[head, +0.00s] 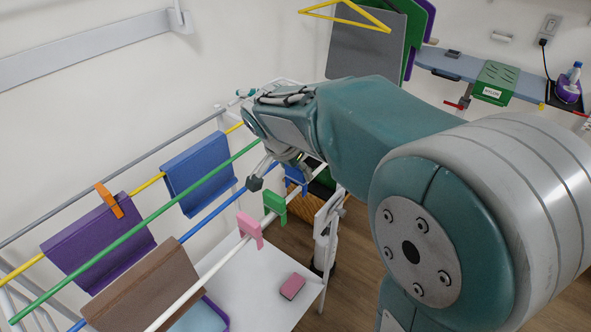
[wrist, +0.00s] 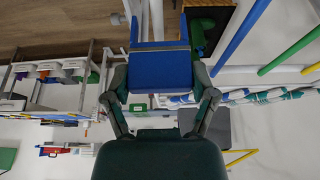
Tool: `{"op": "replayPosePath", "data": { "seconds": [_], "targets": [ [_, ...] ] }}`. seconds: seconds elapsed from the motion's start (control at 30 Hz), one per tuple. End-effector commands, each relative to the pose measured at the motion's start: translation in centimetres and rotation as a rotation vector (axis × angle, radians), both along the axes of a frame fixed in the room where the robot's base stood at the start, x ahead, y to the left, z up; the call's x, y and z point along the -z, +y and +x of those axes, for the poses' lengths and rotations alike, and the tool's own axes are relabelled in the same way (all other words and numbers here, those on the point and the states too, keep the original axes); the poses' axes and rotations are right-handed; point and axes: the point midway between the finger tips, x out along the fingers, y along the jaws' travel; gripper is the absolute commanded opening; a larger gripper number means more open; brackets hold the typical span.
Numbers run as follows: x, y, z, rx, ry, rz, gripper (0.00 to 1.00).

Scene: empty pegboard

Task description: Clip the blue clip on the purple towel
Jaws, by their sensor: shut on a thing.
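The blue clip (head: 294,174) is at my gripper (head: 279,174) near the far end of the white front rod in the head view. In the wrist view the blue clip (wrist: 160,72) fills the space between the two fingers of my gripper (wrist: 162,78), which is shut on it. I cannot tell whether the clip still touches the rod. The purple towel (head: 95,238) hangs over the yellow rod at the left, well away from my gripper. An orange clip (head: 110,201) sits on its top edge.
A green clip (head: 274,204) and a pink clip (head: 249,230) sit on the white rod (head: 205,280). A blue towel (head: 197,173) and a brown towel (head: 143,287) hang on the rack. A green rod (head: 150,219) crosses before the purple towel. A pink block (head: 292,286) lies below.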

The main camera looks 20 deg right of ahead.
Motion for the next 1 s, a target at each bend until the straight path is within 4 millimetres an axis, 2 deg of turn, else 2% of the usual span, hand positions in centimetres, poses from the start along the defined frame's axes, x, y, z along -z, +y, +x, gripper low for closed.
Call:
{"op": "replayPosePath", "data": {
  "seconds": [0.43, 1.0],
  "targets": [
    [-0.4, 0.0, 0.0, 0.000, -0.001, 0.001, 0.13],
    [-2.8, 0.0, 0.0, -0.001, -0.002, 0.000, 0.13]
  ]
}}
